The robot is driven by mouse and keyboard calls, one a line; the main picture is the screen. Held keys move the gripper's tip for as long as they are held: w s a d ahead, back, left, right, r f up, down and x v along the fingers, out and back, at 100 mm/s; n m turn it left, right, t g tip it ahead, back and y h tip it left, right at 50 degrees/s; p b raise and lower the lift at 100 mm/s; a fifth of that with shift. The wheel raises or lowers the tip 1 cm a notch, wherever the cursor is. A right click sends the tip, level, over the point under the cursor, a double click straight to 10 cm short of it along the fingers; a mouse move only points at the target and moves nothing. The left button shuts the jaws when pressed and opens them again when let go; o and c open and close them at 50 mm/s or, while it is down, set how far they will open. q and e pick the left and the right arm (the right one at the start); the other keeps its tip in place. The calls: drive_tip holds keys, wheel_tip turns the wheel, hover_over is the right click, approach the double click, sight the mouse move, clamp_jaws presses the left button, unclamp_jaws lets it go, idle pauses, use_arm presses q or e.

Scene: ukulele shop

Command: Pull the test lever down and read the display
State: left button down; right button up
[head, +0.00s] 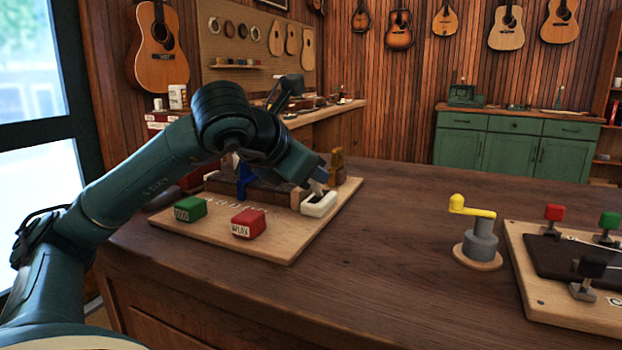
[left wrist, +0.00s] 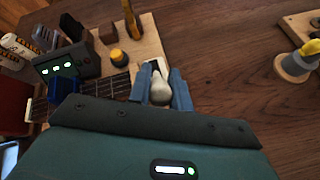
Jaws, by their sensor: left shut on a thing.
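My left gripper (head: 317,186) comes down over the right side of the wooden test board (head: 280,246). In the left wrist view its blue fingers (left wrist: 161,92) are shut on a pale rounded lever knob (left wrist: 160,91). The lever's white base (head: 319,205) sits on the board just below the fingers. A dark display box (left wrist: 68,64) with several small green lit marks shows in the left wrist view; the marks are too small to read. The fretted neck (left wrist: 108,88) lies on the board beside a blue part (head: 244,178). My right gripper is in neither view.
A green block (head: 190,209) and a red block (head: 249,223) stand at the board's front. A yellow-handled crank (head: 480,238) and a second board (head: 560,305) stand to the right. The tabletop (head: 370,265) between is clear.

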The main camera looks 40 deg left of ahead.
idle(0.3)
use_arm(q)
drive_tip(key=c, duration=1.3)
unclamp_jaws()
drive_tip(key=shift+s, duration=0.1)
drive_tip(key=p+v, duration=0.1)
drive_tip(key=v, duration=1.2)
